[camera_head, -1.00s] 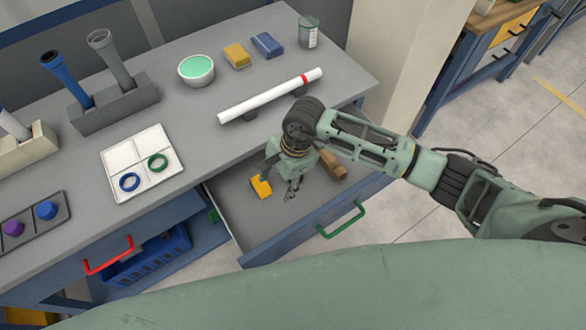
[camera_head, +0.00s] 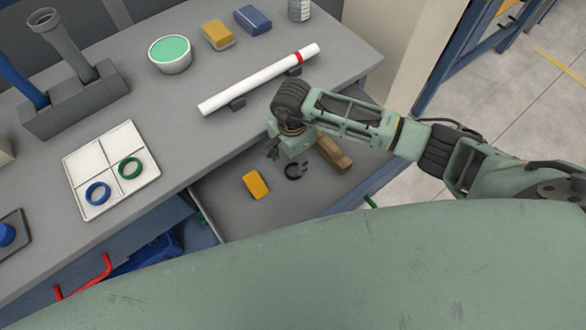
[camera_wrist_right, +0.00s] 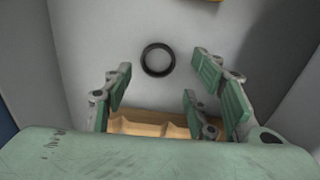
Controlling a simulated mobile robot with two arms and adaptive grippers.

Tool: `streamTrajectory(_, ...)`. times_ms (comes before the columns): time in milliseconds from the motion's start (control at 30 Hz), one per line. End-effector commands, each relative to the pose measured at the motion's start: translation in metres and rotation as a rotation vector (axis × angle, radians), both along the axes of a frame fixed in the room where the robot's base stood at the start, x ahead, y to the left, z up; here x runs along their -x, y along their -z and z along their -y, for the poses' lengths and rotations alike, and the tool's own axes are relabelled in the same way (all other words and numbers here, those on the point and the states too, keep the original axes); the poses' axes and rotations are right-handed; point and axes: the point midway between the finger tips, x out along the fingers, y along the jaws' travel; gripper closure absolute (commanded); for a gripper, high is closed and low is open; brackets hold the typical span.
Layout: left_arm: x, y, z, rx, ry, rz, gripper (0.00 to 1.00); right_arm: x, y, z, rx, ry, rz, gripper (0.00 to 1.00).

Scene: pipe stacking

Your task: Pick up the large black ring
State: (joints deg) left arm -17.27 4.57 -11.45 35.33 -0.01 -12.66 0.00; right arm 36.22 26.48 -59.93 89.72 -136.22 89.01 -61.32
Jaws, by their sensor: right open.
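The large black ring (camera_head: 293,171) lies on the floor of the open drawer, partly hidden by my right gripper in the head view. It shows whole and flat in the right wrist view (camera_wrist_right: 157,60), ahead of the fingers. My right gripper (camera_head: 286,153) is open and empty above the drawer, just behind the ring. In the wrist view its fingers (camera_wrist_right: 165,88) are spread and do not touch the ring. My left gripper is not in view.
In the drawer (camera_head: 225,212), a yellow block (camera_head: 256,184) lies left of the ring and a wooden piece (camera_head: 333,153) to its right. In the wrist view, the wooden piece (camera_wrist_right: 150,125) lies below the fingers. A white tray (camera_head: 77,158) with blue and green rings stands on the bench.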

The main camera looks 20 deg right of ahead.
Motion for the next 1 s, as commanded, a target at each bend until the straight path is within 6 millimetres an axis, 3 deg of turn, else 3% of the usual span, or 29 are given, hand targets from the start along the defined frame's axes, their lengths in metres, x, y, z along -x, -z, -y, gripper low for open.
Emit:
streamTrajectory(400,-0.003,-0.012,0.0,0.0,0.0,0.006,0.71,0.006,0.053,0.006,-0.001,0.0,-0.001,0.48)
streamTrajectory(667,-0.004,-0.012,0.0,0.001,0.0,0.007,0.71,0.006,0.057,0.006,-0.002,-0.002,0.001,0.48)
streamTrajectory(1000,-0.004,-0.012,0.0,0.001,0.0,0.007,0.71,0.006,0.056,0.006,0.0,-0.001,0.001,0.76)
